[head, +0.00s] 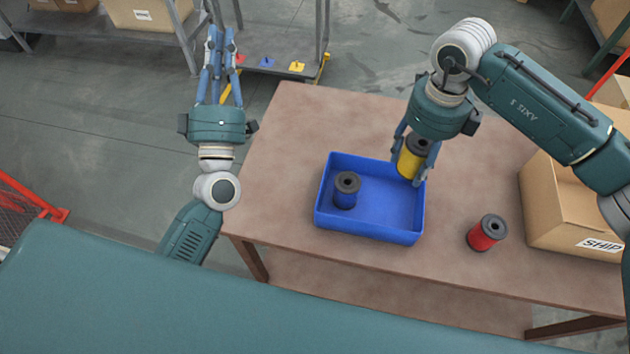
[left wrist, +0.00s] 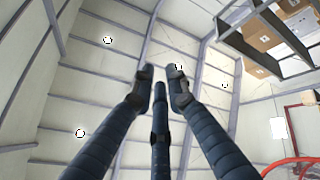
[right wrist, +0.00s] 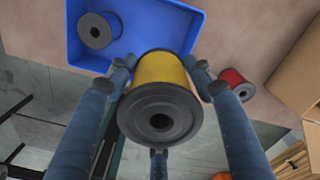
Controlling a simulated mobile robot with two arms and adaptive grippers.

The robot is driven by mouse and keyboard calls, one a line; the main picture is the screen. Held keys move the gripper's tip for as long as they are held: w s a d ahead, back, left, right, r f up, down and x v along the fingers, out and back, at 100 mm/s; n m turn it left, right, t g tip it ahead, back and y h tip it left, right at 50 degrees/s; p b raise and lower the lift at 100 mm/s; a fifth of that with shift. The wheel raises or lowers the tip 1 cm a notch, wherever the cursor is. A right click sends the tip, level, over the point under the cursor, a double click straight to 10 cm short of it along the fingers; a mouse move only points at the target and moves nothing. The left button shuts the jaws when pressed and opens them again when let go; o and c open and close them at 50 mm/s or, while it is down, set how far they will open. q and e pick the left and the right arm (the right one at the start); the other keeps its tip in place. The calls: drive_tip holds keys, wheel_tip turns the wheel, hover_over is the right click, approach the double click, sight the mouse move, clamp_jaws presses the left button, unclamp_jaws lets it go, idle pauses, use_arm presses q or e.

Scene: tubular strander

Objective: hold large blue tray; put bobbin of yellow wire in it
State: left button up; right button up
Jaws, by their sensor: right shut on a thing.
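The large blue tray (head: 385,213) lies on the brown table, with a blue-wire bobbin (head: 346,190) standing inside at its left. My right gripper (head: 413,160) is shut on the bobbin of yellow wire (head: 410,163), at the tray's back right corner in the head view. In the right wrist view the yellow bobbin (right wrist: 158,85) sits between the fingers, with the tray (right wrist: 160,22) behind it. I cannot tell its exact height over the rim. My left gripper (head: 221,48) is empty, off the table's left side; its fingertips (left wrist: 160,75) are apart in the left wrist view.
A red-wire bobbin (head: 487,232) stands on the table (head: 290,120) right of the tray. A cardboard box (head: 560,205) marked SHIP stands at the table's right end. The table is clear left of and behind the tray. A grey shelf (head: 150,40) stands at the back left.

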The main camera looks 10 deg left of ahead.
use_arm(q)
drive_tip(key=s+d+f+n+g+h, duration=0.3)
drive_tip(key=s+d+f+n+g, duration=0.2)
drive_tip(key=d+f+n, duration=0.6)
drive_tip(key=s+d+f+n+g+h, duration=0.3)
drive_tip(key=s+d+f+n+g, duration=0.2)
drive_tip(key=d+f+n, duration=0.7)
drive_tip(key=a+f, duration=0.1)
drive_tip(key=f, duration=0.2)
drive_tip(key=a+f+m, duration=0.1)
drive_tip(key=f, duration=0.2)
drive_tip(key=f+m, duration=0.1)
drive_tip(key=f, duration=0.2)
drive_tip(key=shift+s+a+f+g, duration=0.2)
drive_tip(key=shift+a+f+g, duration=0.1)
drive_tip(key=shift+a+f, duration=0.1)
drive_tip(key=x, duration=0.6)
drive_tip(key=shift+w+a, duration=0.1)
drive_tip(key=shift+w, duration=0.35)
drive_tip(key=shift+w+f, duration=0.15)
drive_tip(key=shift+w, duration=0.15)
